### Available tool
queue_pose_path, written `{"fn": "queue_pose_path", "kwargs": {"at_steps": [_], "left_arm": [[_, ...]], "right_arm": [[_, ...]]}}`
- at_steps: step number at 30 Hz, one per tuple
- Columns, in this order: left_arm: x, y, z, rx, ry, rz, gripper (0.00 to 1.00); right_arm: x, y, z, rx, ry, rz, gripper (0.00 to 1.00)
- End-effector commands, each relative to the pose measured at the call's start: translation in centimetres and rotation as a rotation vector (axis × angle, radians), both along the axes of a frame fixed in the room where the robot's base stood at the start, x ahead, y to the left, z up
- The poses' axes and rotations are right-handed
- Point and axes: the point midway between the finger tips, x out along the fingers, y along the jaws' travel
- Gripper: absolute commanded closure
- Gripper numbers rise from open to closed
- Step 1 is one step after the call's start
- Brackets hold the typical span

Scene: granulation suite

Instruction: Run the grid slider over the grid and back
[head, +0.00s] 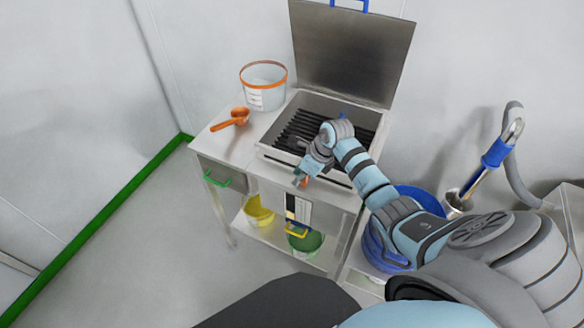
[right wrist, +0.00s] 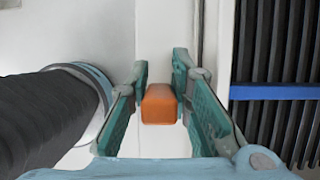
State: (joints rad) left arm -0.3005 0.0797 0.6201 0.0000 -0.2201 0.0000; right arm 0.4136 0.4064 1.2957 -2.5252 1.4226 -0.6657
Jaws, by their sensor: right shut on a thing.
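The grid (head: 292,128) is a set of dark parallel bars inside an open steel box (head: 262,150) on the cabinet; it shows at the right of the right wrist view (right wrist: 300,60). My right gripper (head: 301,180) is at the front of that box. In the right wrist view, its teal fingers (right wrist: 160,95) are shut on an orange block (right wrist: 159,104), which looks like the grid slider's handle. A blue bar (right wrist: 272,92) lies across the grid there. How it joins the orange block is hidden. My left gripper is not in view.
The box's lid (head: 350,50) stands open behind it. A white bucket with an orange rim (head: 265,98) and an orange scoop (head: 232,118) are on the left of the top. A blue tub (head: 375,245) stands at the right. Yellow and green containers are on the lower shelf.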

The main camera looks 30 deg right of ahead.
Motion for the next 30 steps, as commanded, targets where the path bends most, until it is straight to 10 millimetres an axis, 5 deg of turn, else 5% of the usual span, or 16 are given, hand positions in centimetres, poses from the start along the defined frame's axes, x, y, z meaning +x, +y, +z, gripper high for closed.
{"fn": "queue_pose_path", "kwargs": {"at_steps": [10,30], "left_arm": [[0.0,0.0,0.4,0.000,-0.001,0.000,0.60],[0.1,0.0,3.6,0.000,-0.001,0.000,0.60]], "right_arm": [[-0.5,-0.3,0.1,0.000,-0.002,0.000,1.00],[-7.3,-4.5,0.1,0.000,0.001,-0.001,1.00]]}}
